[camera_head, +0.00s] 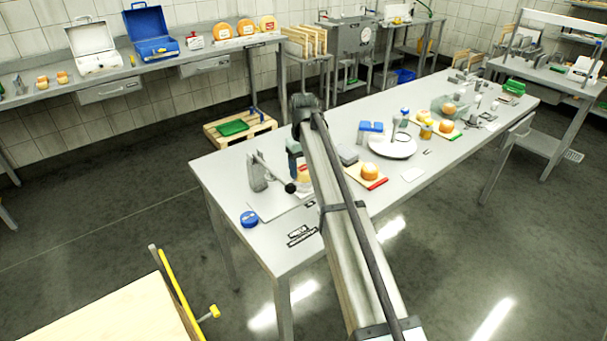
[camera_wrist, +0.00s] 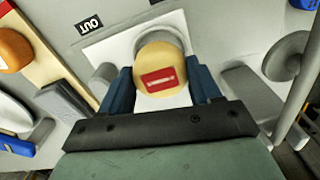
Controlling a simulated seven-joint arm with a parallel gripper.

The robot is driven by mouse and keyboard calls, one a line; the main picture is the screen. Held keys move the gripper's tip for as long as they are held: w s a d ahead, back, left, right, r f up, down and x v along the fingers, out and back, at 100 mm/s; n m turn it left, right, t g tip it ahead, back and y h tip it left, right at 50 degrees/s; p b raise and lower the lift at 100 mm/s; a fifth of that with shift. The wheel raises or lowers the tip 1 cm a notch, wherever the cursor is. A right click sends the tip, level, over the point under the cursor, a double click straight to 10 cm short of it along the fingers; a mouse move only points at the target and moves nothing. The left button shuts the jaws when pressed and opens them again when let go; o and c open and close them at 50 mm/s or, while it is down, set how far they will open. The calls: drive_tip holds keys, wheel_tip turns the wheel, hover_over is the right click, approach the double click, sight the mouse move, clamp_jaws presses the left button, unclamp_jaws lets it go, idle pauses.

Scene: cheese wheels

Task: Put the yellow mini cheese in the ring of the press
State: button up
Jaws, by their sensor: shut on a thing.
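The yellow mini cheese (camera_wrist: 152,60), round with a red label, is between the two blue fingers of my gripper (camera_wrist: 162,82) in the wrist view. My gripper is shut on it. In the head view the cheese (camera_head: 303,174) shows beside my arm, over the near end of the table. The grey ring (camera_wrist: 176,34) of the press is partly hidden behind the cheese in the wrist view. The cheese overlaps it in the picture; its height above it is unclear. The press (camera_head: 258,172) stands left of my gripper in the head view, with a black-knobbed lever.
A board (camera_head: 367,179) with an orange cheese lies right of my arm, near a white plate (camera_head: 392,146). A blue round object (camera_head: 249,219) sits near the table's left edge. An "OUT" label (camera_wrist: 89,24) lies beside the press plate. More cheeses stand farther along the table.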

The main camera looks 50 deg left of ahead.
sight(304, 168)
drive_tip(key=shift+f, duration=1.35)
drive_tip(key=shift+f, duration=0.3)
drive_tip(key=o, duration=1)
drive_tip(key=shift+o, duration=0.6)
drive_tip(key=shift+r, duration=0.4)
wheel_tip(304, 168, up, 12)
drive_tip(key=shift+f, duration=0.1)
